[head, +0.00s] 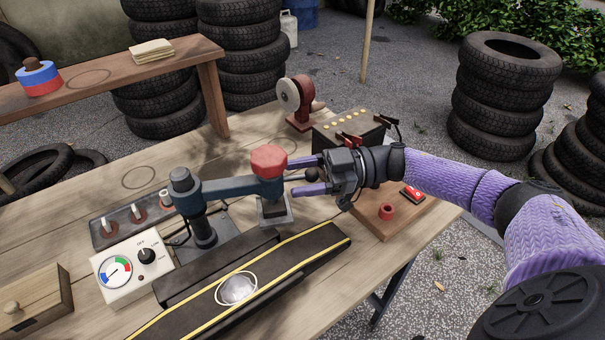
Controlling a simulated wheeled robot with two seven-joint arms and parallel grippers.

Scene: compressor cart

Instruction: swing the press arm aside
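The press arm (235,187) is a dark blue bar on a dark upright post (202,228) at its left end. Its right end carries a red head (268,161) over a small block with a grey base (275,212). A thin handle with a dark ball knob (312,174) sticks out to the right of the head. My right gripper (300,176) comes in from the right with its purple fingers spread, one above and one below the handle in the picture. I cannot tell whether a finger touches it. My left gripper is not in view.
A black belt track with yellow edges (310,247) holds a clear round disc (237,288). A gauge box (132,266) and a switch panel (128,222) stand left of the post. A dark box with clips (350,134) and a red grinder (299,100) stand behind my gripper.

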